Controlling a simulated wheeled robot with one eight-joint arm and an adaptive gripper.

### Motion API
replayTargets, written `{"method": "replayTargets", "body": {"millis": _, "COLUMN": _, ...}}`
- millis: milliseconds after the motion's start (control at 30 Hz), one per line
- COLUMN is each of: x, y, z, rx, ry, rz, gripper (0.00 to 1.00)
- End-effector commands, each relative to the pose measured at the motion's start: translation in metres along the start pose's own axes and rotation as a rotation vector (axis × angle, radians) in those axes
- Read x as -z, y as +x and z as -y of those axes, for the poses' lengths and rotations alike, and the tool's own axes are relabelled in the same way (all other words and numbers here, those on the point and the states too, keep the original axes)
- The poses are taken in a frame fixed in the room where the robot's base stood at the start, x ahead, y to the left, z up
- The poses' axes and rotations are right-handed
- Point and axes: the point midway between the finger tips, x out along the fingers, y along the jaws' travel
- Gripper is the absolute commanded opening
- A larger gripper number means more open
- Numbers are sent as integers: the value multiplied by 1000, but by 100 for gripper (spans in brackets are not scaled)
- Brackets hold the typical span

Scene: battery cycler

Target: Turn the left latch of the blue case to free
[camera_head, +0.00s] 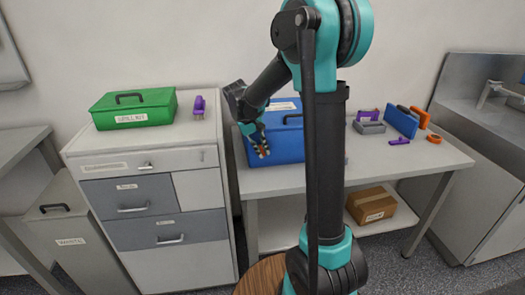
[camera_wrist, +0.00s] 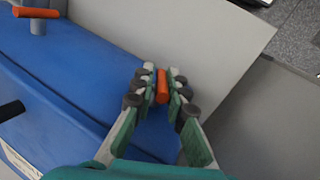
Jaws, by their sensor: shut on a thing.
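The blue case (camera_head: 287,150) stands closed on the bench, partly hidden by my arm; its blue body also shows in the wrist view (camera_wrist: 85,60). My gripper (camera_head: 262,152) is at the left part of its front. In the wrist view my gripper (camera_wrist: 162,80) is shut on an orange latch (camera_wrist: 162,88), with one finger on each side of it. The latch's base is hidden by the fingers. A second orange latch (camera_wrist: 36,13), a bar on a grey post, sits at the case's other end, clear of the gripper.
Blue, orange, purple and grey items lie on the bench (camera_head: 400,160) at right. A cardboard box (camera_head: 371,206) is on the lower shelf.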

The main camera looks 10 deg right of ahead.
Motion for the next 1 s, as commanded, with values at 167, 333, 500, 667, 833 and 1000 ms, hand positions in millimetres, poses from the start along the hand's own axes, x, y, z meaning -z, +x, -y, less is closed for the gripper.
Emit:
{"method": "replayTargets", "body": {"millis": 167, "x": 1, "y": 0, "z": 6, "rx": -117, "ry": -8, "rz": 22, "gripper": 0}}
{"method": "replayTargets", "body": {"millis": 333, "x": 0, "y": 0, "z": 6, "rx": -208, "ry": -8, "rz": 41, "gripper": 0}}
{"method": "replayTargets", "body": {"millis": 500, "x": 0, "y": 1, "z": 6, "rx": -266, "ry": -6, "rz": 53, "gripper": 0}}
{"method": "replayTargets", "body": {"millis": 667, "x": 0, "y": 1, "z": 6, "rx": -290, "ry": -6, "rz": 58, "gripper": 0}}
{"method": "replayTargets", "body": {"millis": 833, "x": 0, "y": 1, "z": 5, "rx": -297, "ry": -6, "rz": 60, "gripper": 0}}
{"method": "replayTargets", "body": {"millis": 1000, "x": 0, "y": 1, "z": 5, "rx": -297, "ry": -6, "rz": 60, "gripper": 0}}
